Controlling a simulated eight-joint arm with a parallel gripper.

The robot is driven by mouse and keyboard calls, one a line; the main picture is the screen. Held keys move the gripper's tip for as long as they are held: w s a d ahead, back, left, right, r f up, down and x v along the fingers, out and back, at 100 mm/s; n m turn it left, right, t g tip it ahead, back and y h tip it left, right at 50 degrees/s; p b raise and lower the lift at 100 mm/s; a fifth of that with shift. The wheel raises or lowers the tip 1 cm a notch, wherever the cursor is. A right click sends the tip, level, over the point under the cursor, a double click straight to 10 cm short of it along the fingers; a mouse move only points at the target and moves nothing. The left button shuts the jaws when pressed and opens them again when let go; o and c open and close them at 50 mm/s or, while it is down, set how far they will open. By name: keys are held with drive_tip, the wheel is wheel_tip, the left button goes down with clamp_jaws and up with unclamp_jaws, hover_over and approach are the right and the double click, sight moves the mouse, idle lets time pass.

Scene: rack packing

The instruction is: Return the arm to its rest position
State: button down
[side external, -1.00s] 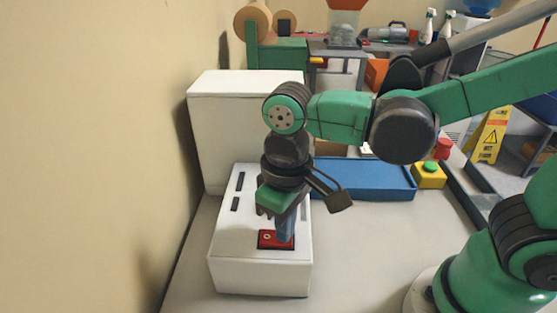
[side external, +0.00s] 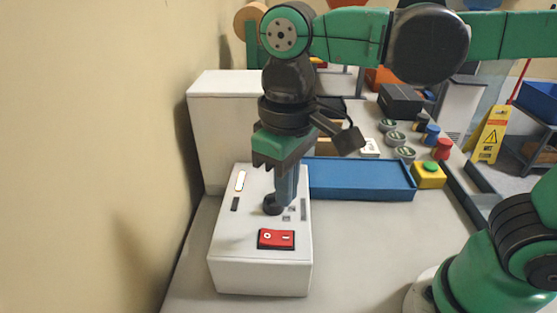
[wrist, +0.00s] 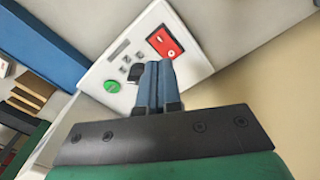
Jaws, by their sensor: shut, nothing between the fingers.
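My gripper (side external: 285,200) is shut and empty, pointing down above the white machine's top panel. Its blue fingers (wrist: 158,85) are pressed together in the wrist view. The white machine (side external: 260,278) has a red rocker switch (side external: 276,239) near its front edge, and the fingertips are apart from it. The switch also shows in the wrist view (wrist: 165,42). A dark round knob (side external: 272,204) is beside the fingers in the picture. A green round button (wrist: 112,86) shows in the wrist view.
A blue tray (side external: 360,190) lies right of the machine, with a yellow box with a green button (side external: 429,175) beside it. Several round tins and small coloured items stand behind. A wall is close on the left. The grey table front is clear.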

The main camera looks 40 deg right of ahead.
drive_tip(key=w+d+f+m+t, duration=0.1)
drive_tip(key=d+t, duration=0.2)
drive_tip(key=d, duration=0.3)
drive_tip(key=w+d+f+m+t, duration=0.2)
drive_tip(key=d+t, duration=0.2)
drive_tip(key=d, duration=0.2)
drive_tip(key=shift+f, duration=0.25)
idle(0.3)
